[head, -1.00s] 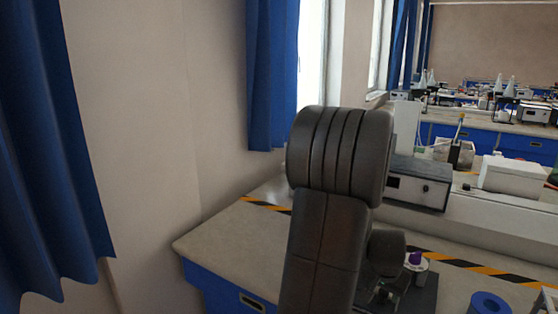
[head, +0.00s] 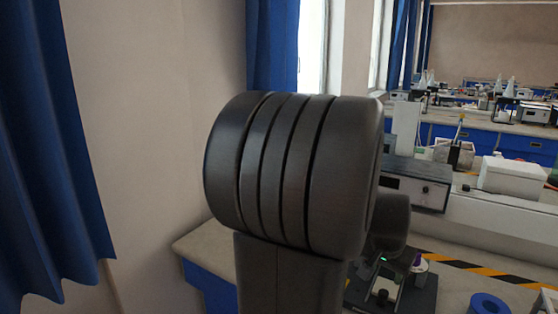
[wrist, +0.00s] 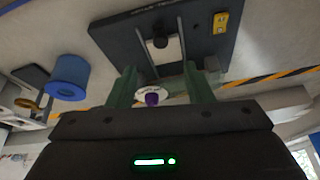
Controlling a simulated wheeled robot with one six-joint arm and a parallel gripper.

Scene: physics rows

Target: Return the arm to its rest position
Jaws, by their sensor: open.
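My arm fills the middle of the head view, with its thick dark grey joint in front of the bench. In the wrist view my gripper (wrist: 160,84) shows two greenish fingers spread apart. The fingers are open, and no object is clearly held between them. A white round piece with a purple knob (wrist: 152,98) shows between the fingers, seemingly beyond them. It also shows in the head view (head: 420,264), just right of my arm. My gripper's fingers cannot be made out in the head view.
A dark plate (wrist: 115,35) carries a small device and a yellow item (wrist: 220,22). A blue ring-shaped thing (head: 489,304) stands on the bench (head: 455,285) at the right. A grey instrument box (head: 418,184) and white box (head: 512,178) stand behind. Blue curtains hang left.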

